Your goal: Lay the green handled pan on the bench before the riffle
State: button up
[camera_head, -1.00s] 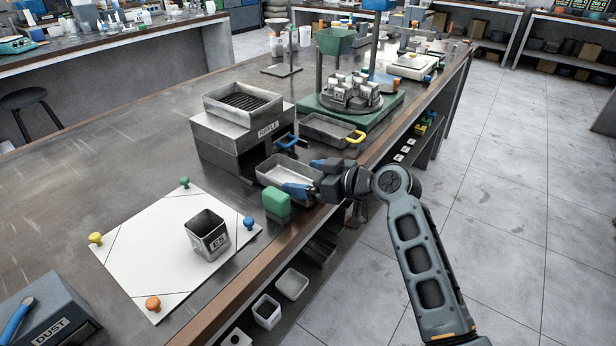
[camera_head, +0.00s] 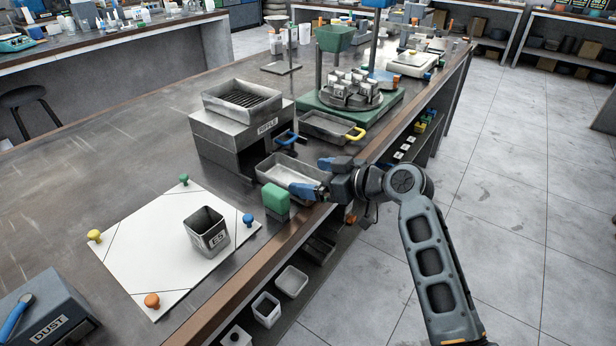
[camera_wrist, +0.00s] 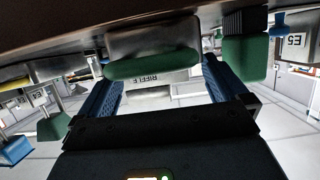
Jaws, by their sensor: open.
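A grey metal pan (camera_head: 284,168) lies on the bench in front of the grey box labelled RIFFLE (camera_head: 222,128). Its green handle is hidden in the head view, but the wrist view shows the green handle (camera_wrist: 150,66) on the pan's near wall (camera_wrist: 150,32). My gripper (camera_head: 312,178) is open at the pan's right, at the bench edge. In the wrist view its blue fingers stand on either side of the handle, apart from each other. I cannot tell whether they touch it. The RIFFLE label shows upside down behind the pan.
A green block (camera_head: 277,199) stands close to the left finger. A yellow-handled pan (camera_head: 318,126) and a blue handle (camera_head: 287,141) lie behind. A tin marked E5 (camera_head: 207,232) stands on a white board (camera_head: 150,250) with coloured knobs. Floor to the right is clear.

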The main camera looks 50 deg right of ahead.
jog(key=b+v, duration=0.1)
jog(key=v, duration=0.8)
jog(key=shift+s+b, duration=0.3)
jog(key=shift+s, duration=0.05)
jog(key=s+a+f+m+g+h, duration=0.1)
jog(key=s+a+f+m, duration=0.1)
jog(key=s+a+f, duration=0.4)
jog(key=s+a+f+m+g+h, duration=0.1)
jog(key=s+a+f+h, duration=0.1)
jog(key=s+a+f, duration=0.35)
jog(key=s+a+r+n+t+y, duration=0.2)
jog(key=s+a+r, duration=0.7)
jog(key=s+a, duration=0.3)
jog(key=shift+r+n+t+y, duration=0.2)
jog(key=shift+n+t+y, duration=0.1)
jog(key=shift+t, duration=0.1)
